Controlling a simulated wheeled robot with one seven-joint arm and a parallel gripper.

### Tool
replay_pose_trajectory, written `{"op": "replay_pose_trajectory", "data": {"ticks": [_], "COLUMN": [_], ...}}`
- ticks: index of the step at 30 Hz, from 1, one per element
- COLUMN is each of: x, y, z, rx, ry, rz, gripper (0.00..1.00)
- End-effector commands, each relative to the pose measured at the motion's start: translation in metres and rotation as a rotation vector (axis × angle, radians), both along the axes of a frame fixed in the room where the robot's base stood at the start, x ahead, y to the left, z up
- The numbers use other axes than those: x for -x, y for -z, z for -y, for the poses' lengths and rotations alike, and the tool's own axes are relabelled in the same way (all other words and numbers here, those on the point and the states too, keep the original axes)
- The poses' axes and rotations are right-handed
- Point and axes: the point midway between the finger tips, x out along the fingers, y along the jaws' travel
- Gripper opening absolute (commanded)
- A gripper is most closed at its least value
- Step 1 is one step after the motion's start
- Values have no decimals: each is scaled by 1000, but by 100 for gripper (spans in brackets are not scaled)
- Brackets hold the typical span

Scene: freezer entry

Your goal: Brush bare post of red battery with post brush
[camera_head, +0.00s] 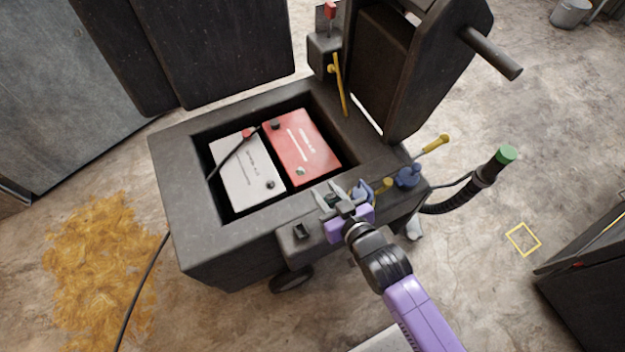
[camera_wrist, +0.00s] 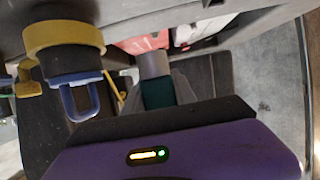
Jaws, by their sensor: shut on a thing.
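The red battery (camera_head: 311,152) sits in the cart's open well, right of the white battery (camera_head: 238,170). A pale bare post (camera_head: 300,172) shows near its front edge, and a dark post or cap (camera_head: 275,126) at its back left. My gripper (camera_head: 334,199) is over the cart's front shelf, in front of the red battery. It is shut on a green-bodied tool with a grey cylindrical end, which looks like the post brush (camera_wrist: 155,82). The grey end points away from my wrist toward the well. Its bristles cannot be made out. The brush is apart from the red battery.
The white battery carries a red clamp (camera_head: 246,134) with a black cable. A raised dark housing (camera_head: 392,70) stands behind right. The well's rim (camera_head: 185,190) surrounds both batteries.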

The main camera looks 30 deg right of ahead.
Motion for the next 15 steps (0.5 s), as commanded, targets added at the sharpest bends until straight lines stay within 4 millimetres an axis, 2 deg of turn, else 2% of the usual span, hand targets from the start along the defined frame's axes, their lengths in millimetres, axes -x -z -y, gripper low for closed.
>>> {"op": "replay_pose_trajectory", "data": {"ticks": [1, 6, 12, 15], "x": [-13, -67, -136, -165], "y": [-11, -26, -30, -28], "z": [0, 0, 0, 0], "rx": [0, 0, 0, 0], "ry": [0, 0, 0, 0], "rz": [9, 9, 5, 3], "gripper": [0, 0, 0, 0]}}
